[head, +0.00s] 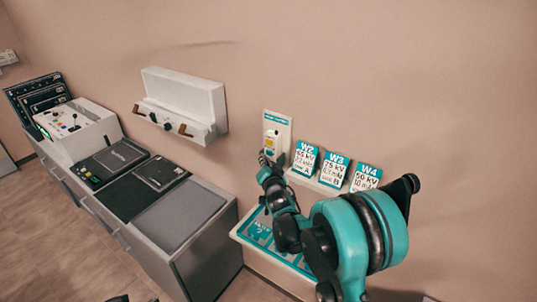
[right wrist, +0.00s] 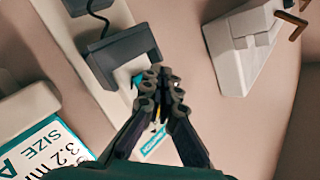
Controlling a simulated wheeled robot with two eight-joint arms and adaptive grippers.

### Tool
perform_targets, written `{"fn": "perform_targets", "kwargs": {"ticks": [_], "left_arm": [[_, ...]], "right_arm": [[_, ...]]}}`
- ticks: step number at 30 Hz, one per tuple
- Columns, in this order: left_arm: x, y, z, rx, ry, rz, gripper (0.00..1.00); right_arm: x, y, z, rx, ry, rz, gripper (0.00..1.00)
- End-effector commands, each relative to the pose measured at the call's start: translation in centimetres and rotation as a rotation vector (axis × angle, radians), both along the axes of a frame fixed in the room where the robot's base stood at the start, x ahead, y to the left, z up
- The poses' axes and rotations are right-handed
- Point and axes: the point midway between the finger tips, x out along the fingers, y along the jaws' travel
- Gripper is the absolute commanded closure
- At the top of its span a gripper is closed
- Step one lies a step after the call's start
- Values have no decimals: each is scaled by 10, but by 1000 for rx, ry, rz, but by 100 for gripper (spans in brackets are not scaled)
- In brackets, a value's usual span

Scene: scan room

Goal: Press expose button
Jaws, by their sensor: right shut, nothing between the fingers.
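A white wall panel (head: 284,120) with a teal header strip carries a yellow-orange part (head: 271,141); its lettering is too small to read, so I cannot tell which part is the expose button. My right gripper (head: 263,160) is shut and empty at the panel's lower left. In the right wrist view the closed fingertips (right wrist: 161,80) are in front of the panel and hide much of it. The teal strip (right wrist: 157,146) and a bit of yellow show behind the fingers. I cannot tell whether the fingertips touch the panel. My left gripper is not in view.
Cards W2 (head: 304,160), W3 (head: 334,171) and W4 (head: 365,178) stand on a ledge right of the panel. A white wall unit (head: 185,98) with brown handles is to the left. A grey console cabinet (head: 205,240) stands left. A dark grey block (right wrist: 122,55) with a cord is near the fingers.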

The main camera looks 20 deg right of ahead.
Motion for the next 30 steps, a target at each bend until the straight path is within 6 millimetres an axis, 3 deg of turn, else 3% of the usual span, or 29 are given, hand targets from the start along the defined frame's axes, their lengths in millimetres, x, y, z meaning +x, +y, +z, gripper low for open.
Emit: {"fn": "perform_targets", "kwargs": {"ticks": [30], "left_arm": [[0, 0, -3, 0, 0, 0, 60]], "right_arm": [[7, -8, 0, 2, 0, 0, 100]]}}
